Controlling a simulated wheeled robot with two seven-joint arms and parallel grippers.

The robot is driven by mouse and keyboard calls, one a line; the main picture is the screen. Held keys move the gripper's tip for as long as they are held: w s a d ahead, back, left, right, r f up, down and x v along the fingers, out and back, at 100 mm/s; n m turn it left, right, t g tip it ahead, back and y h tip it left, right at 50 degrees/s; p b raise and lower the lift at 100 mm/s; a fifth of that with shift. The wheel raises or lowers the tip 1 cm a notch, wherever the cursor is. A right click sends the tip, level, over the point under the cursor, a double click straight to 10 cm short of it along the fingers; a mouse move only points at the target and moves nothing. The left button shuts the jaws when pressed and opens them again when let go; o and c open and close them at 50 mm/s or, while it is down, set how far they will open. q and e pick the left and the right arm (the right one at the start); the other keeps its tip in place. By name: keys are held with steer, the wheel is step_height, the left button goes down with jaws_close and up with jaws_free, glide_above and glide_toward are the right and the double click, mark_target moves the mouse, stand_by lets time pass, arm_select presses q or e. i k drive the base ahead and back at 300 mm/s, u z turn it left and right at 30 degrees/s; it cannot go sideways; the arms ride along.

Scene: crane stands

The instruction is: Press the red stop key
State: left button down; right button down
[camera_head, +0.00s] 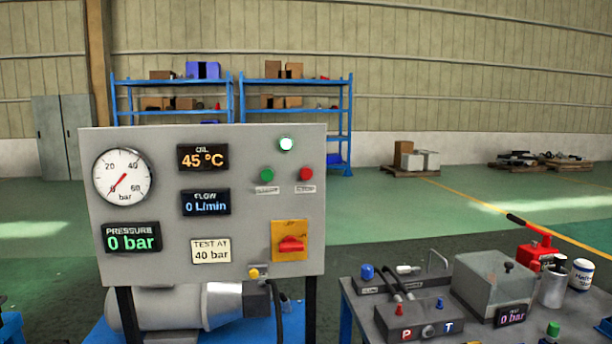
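The red key (306,174) is a small round red button on the right part of the grey control panel (150,270). A small label sits under it, too small to read. A green button (267,175) is to its left, and a lit white lamp (287,144) is above and between them. A red rotary switch (291,245) on a yellow plate is below. Nothing covers the red key. Neither of my grippers shows in the head view.
The panel stands on dark posts above a motor (165,309). To the right is a bench (358,318) with a valve block (415,318), a grey box (490,280), a red hand pump (535,252) and cans. Blue shelves (232,100) stand far behind. The space before the panel face looks clear.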

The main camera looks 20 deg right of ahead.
mark_target(305, 173)
steer(key=u, duration=3)
steer(key=k, duration=1)
steer(key=z, duration=2.05)
